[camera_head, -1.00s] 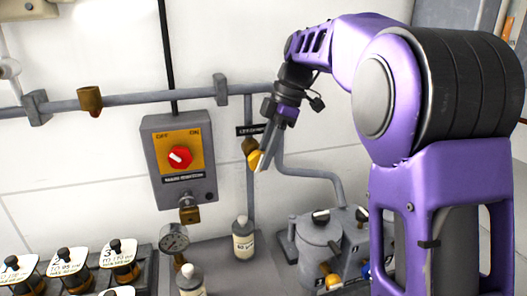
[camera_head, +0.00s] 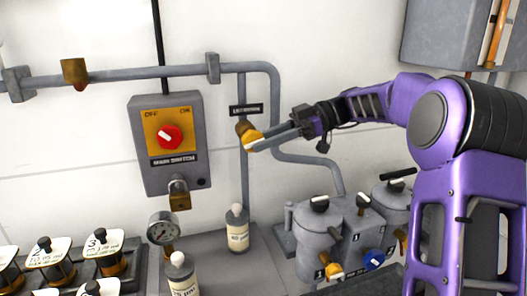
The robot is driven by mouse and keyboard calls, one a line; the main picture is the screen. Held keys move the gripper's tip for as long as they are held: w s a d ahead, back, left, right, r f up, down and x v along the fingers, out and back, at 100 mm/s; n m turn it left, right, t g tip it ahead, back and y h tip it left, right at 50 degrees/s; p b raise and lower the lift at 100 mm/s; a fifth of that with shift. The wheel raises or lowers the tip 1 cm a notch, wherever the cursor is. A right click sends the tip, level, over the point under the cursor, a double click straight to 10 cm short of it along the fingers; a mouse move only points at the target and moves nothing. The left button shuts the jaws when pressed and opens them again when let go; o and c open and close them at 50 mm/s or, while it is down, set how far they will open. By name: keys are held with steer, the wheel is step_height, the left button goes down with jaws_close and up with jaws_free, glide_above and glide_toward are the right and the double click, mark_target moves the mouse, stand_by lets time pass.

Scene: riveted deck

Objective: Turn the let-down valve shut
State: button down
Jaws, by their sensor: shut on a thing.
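The let-down valve is a small brass fitting (camera_head: 243,127) with a yellow handle (camera_head: 251,137), on the vertical grey pipe under a dark label plate (camera_head: 246,110). The label is too small to read fully. My gripper (camera_head: 259,144) reaches in from the right, its fingers pointing left and slightly down. It is shut on the yellow handle. The fingers hide part of the handle, so its exact angle is hard to tell.
A grey main switch box (camera_head: 143,182) with a red knob (camera_head: 169,137) is left of the valve. A white bottle (camera_head: 238,232) and a pressure gauge (camera_head: 163,228) stand below. Grey lidded pots (camera_head: 318,242) stand at lower right. A wall cabinet (camera_head: 440,40) hangs upper right.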

steer(key=shift+f+g+y+b, duration=0.3)
steer(key=shift+f+y+b, duration=0.1)
steer(key=shift+y+b, duration=1.2)
steer(key=shift+a+r, duration=0.1)
steer(key=shift+r, duration=0.05)
steer(key=c, duration=0.6)
jaws_free()
steer(key=p+v, duration=0.2)
steer(key=v, duration=1.5)
steer(key=shift+w+f+p, duration=0.2)
steer(key=shift+p, duration=0.1)
